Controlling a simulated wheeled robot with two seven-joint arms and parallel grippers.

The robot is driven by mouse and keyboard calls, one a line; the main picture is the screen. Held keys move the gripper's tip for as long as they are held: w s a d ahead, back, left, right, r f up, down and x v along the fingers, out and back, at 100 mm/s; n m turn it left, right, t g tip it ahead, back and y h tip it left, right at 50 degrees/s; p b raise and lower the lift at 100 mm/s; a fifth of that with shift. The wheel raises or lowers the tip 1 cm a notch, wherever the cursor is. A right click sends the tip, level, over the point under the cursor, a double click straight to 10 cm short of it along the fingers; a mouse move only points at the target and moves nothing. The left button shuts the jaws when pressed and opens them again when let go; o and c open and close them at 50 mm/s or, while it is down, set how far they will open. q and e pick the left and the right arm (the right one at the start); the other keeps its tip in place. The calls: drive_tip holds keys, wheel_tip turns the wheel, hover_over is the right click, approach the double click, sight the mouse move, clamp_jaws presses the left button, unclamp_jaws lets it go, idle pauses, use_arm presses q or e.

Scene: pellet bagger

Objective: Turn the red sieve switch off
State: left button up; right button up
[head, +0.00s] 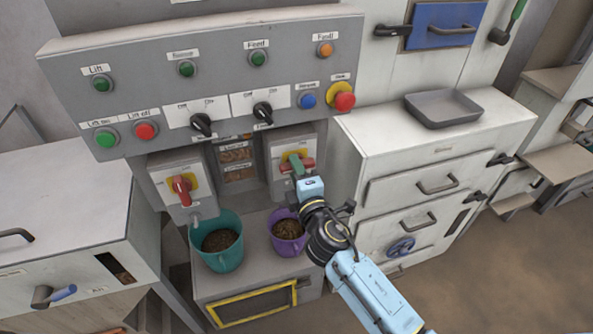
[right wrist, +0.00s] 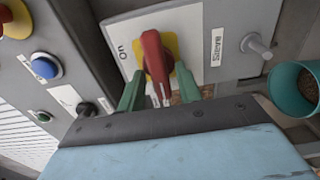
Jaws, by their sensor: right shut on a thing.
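In the head view the handle lies roughly sideways. The right wrist view shows the red handle (right wrist: 158,62) close up, with an "ON" mark and a label that seems to read "SIEVE" on its plate. My right gripper (right wrist: 158,92) is shut on the handle, one green finger on each side. It also shows in the head view (head: 299,168), where it partly hides the switch. My left gripper is not in view.
A similar red switch (head: 181,188) is on the left-hand box. A teal bucket (head: 218,257) and a purple bucket (head: 288,245), both with pellets, stand below. Above are black knobs, a blue button (head: 308,101) and a red mushroom button (head: 344,101). A white cabinet (head: 377,163) stands at right.

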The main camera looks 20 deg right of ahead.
drive_tip(key=o, duration=0.6)
drive_tip(key=shift+s+d+b, duration=0.15)
drive_tip(key=shift+s+b, duration=0.3)
drive_tip(key=shift+s, duration=2.9)
drive_tip(key=shift+s+d+b, duration=0.1)
drive_tip(key=shift+s+b, duration=0.3)
drive_tip(key=shift+s, duration=2.95)
